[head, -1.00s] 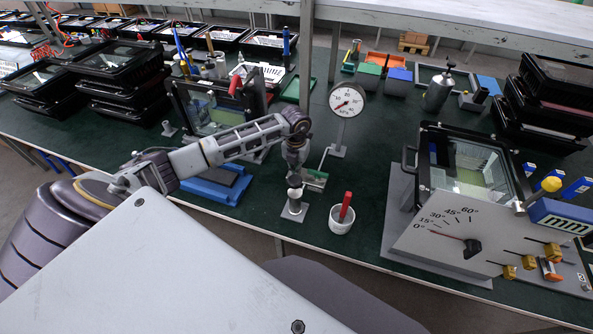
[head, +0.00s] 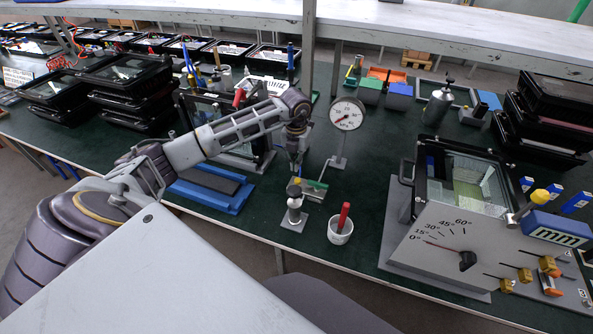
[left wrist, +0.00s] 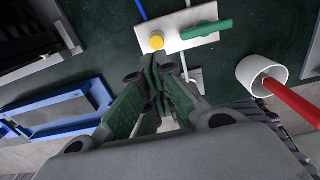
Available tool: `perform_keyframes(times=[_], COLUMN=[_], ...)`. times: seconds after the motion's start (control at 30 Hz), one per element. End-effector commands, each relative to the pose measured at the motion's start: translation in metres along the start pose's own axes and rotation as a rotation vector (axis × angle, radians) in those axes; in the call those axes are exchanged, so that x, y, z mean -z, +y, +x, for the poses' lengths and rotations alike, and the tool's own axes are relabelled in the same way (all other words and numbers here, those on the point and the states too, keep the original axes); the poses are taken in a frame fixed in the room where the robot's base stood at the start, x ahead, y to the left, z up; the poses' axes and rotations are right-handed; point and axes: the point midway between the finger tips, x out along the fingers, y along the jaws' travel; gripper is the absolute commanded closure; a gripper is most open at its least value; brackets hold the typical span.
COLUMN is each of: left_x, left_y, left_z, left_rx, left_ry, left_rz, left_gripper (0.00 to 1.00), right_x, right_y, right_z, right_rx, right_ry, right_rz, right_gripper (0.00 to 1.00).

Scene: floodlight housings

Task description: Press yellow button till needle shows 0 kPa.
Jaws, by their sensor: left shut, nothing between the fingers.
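The yellow button (left wrist: 157,41) sits on a small pale plate (left wrist: 180,22) beside a green lever (left wrist: 207,30) in the left wrist view. In the head view the button (head: 298,181) is small, just below my left gripper (head: 296,170). My left gripper is shut and empty, pointing down; in the left wrist view its fingertips (left wrist: 155,65) appear close to the button's near edge. I cannot tell whether they touch it. The round white gauge (head: 347,114) stands on a post behind; its red needle points to the lower left, but its exact reading is too small to tell. My right gripper is not in view.
A blue tray (head: 207,190) lies to the left. A grey angle-scale fixture (head: 455,250) with a floodlight housing fills the right.

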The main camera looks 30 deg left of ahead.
Motion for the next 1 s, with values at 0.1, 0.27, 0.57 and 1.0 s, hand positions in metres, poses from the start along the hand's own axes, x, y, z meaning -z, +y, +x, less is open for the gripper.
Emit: perform_keyframes(times=[0.1,0.27,0.57,1.0], left_x=[-0.001,-0.001,0.0,0.0], left_y=[0.0,0.0,0.0,0.0], left_z=[-0.017,-0.032,-0.041,-0.04], left_rx=[0.0,-0.001,0.0,0.0], left_ry=[-0.003,-0.002,0.0,-0.001], left_rz=[0.0,0.001,0.001,0.0], left_gripper=[1.0,1.0,1.0,1.0], right_x=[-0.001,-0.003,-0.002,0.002], right_y=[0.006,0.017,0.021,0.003], right_z=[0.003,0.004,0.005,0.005], right_rx=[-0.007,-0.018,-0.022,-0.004], right_ry=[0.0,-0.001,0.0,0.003], right_rz=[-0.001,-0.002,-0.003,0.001], right_gripper=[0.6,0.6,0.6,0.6])
